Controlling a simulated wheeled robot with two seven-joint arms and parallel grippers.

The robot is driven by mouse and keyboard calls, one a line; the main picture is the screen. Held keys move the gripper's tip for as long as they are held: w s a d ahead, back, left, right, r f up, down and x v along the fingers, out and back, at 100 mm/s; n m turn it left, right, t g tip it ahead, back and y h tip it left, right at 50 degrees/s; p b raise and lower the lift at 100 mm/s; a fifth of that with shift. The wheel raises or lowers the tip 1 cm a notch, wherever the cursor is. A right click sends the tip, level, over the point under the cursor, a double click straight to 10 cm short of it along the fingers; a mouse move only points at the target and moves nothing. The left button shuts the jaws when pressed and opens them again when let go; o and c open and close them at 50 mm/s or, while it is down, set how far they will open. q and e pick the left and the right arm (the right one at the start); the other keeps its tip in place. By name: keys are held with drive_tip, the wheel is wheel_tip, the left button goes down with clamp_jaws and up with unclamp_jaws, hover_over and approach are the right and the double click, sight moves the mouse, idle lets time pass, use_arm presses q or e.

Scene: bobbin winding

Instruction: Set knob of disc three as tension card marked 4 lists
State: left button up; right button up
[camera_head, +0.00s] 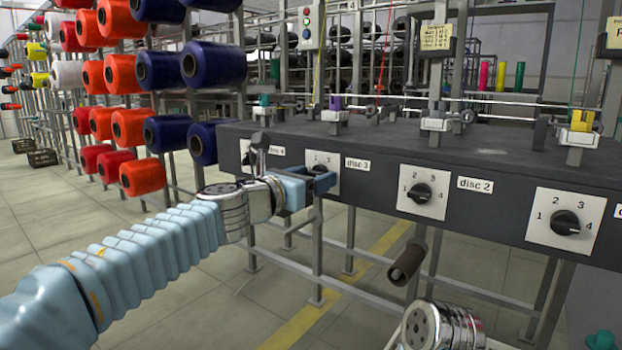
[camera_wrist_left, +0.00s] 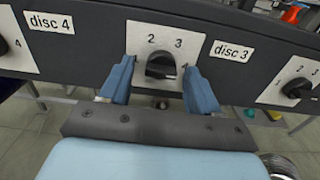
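The disc 3 knob (camera_wrist_left: 160,65) is a black dial on a white plate with the numbers 1 to 4 around it, and a "disc 3" label (camera_wrist_left: 231,52) stands to its right. My left gripper (camera_wrist_left: 159,78) is open, with one blue finger on each side of the knob; I cannot tell whether they touch it. In the head view my left gripper (camera_head: 308,184) is at the panel and partly hides the disc 3 plate (camera_head: 322,160). A tension card (camera_head: 436,37) hangs on a post above the machine; its writing is too small to read. My right gripper is not in view.
The disc 2 knob (camera_head: 420,193) and another knob (camera_head: 565,222) sit farther right on the dark panel. The disc 4 label (camera_wrist_left: 52,22) is to the left. Red and blue bobbins (camera_head: 215,64) fill the rack at left. A dark handle (camera_head: 408,262) juts out below the panel.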

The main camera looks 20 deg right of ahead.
use_arm(q)
drive_tip(key=b+v, duration=0.1)
drive_tip(key=v, duration=1.3)
drive_tip(key=shift+b, duration=0.4)
drive_tip(key=shift+d, duration=0.1)
